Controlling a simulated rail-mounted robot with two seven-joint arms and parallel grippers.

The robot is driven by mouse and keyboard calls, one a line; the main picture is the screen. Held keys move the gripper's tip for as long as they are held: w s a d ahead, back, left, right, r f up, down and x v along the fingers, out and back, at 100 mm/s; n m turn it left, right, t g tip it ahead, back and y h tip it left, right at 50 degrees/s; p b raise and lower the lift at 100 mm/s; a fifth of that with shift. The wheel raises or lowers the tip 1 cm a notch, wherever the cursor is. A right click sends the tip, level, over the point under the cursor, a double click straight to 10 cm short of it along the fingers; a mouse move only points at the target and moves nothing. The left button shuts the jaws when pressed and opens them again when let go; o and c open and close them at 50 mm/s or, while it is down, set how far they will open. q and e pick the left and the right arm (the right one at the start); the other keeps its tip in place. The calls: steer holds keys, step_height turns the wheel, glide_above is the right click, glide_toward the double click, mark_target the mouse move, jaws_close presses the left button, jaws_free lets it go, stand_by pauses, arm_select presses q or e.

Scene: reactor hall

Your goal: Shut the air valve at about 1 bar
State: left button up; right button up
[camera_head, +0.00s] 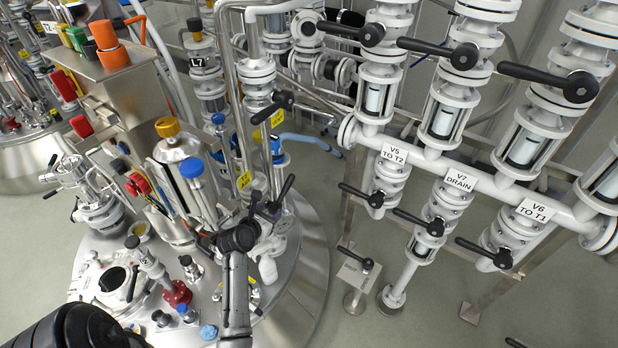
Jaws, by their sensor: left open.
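My left gripper (262,212) is black, at the end of a grey link over the steel reactor lid (312,235). It is open among the upright pipes, close beside a black lever handle (286,188). I cannot tell whether it touches that handle. A yellow label (244,180) hangs just left of it, its text too small to read. I cannot tell which of the nearby valves is the air valve. No pressure reading can be made out. My right gripper is not in view.
At the right, a pipe rack carries sight glasses and black-handled valves labelled V5 TO T2 (394,154), V7 DRAIN (460,181) and V6 TO T1 (533,209). Pipes crowd the space behind the gripper. A small lever post (356,268) stands on the floor right of the reactor.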

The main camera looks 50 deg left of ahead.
mark_target(286, 186)
arm_select(q)
steer(key=shift+n, duration=0.3)
steer(key=w+a+b, duration=0.1)
steer(key=w+a, duration=0.1)
steer(key=w, duration=0.1)
steer(key=w+a+b, duration=0.1)
steer(key=w+a, duration=0.1)
steer(key=w, duration=0.2)
steer(key=w+a+b, duration=0.1)
steer(key=w, duration=0.2)
steer(key=shift+w+a, duration=0.3)
steer(key=shift+a, duration=0.1)
steer(key=shift+w+a+f+b, duration=0.15)
steer(key=shift+w+a+b, duration=0.15)
steer(key=shift+w+b, duration=0.25)
steer(key=shift+c, duration=0.2)
steer(key=c, duration=0.3)
jaws_close()
